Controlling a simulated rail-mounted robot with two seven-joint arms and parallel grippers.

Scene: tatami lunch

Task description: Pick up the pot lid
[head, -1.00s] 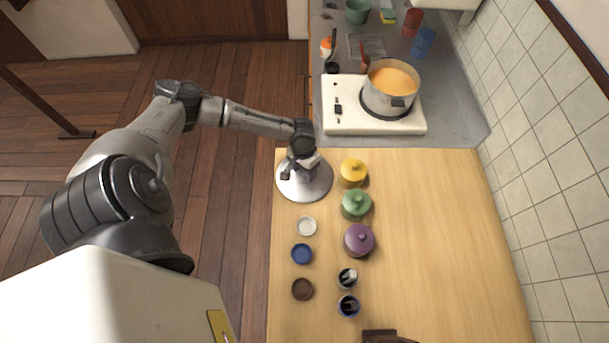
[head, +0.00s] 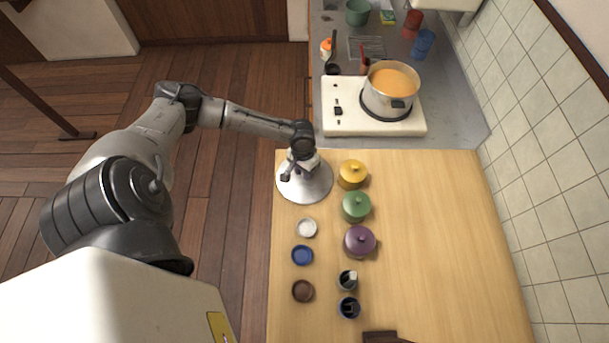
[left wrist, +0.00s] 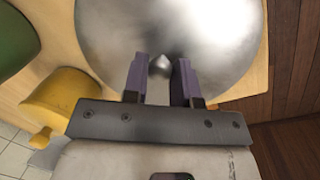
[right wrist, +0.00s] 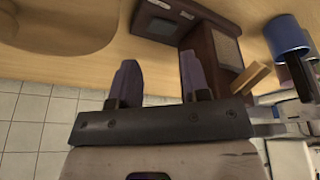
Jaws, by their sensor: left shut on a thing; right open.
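The pot lid (head: 312,190) is a round silver metal disc near the upper left corner of the wooden table; it also fills the top of the left wrist view (left wrist: 205,45). My left gripper (head: 296,170) is over the middle of the lid, shut on its knob. In the left wrist view the fingers (left wrist: 161,82) stand on both sides of the small shiny knob (left wrist: 160,65). I cannot tell whether the lid is clear of the table. My right gripper (right wrist: 157,80) is open and empty, seen only in the right wrist view. The pot (head: 390,98) of orange soup stands open on the white stove (head: 340,120).
Yellow (head: 353,174), green (head: 356,207) and purple (head: 360,241) lidded pots stand right of the lid. White (head: 306,228), blue (head: 302,255) and brown (head: 302,291) small dishes lie below it. The table's right side is clear.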

